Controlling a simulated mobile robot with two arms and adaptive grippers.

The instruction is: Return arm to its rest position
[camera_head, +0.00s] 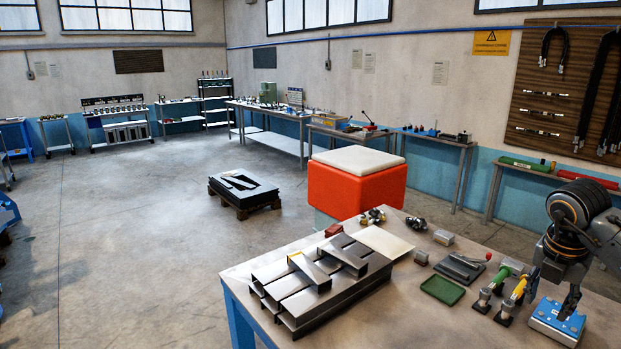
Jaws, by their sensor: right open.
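My right gripper (553,293) is open at the right of the camera head view, with its fingers pointing down. It is just above or beside a blue and white box (558,321) on the workbench. I cannot tell whether the fingers touch the box. Stacked dark metal frames (318,307), possibly the sieve frames, lie at the left of the bench, with some pieces across the top. My right arm comes in from the right edge. My left gripper is not in view.
The workbench (412,325) also holds a green tray (442,290), a red-handled tool (461,267) and green-handled and yellow-handled tools left of my gripper. A red box with a white top (356,187) stands behind the bench. The bench front between frames and tools is clear.

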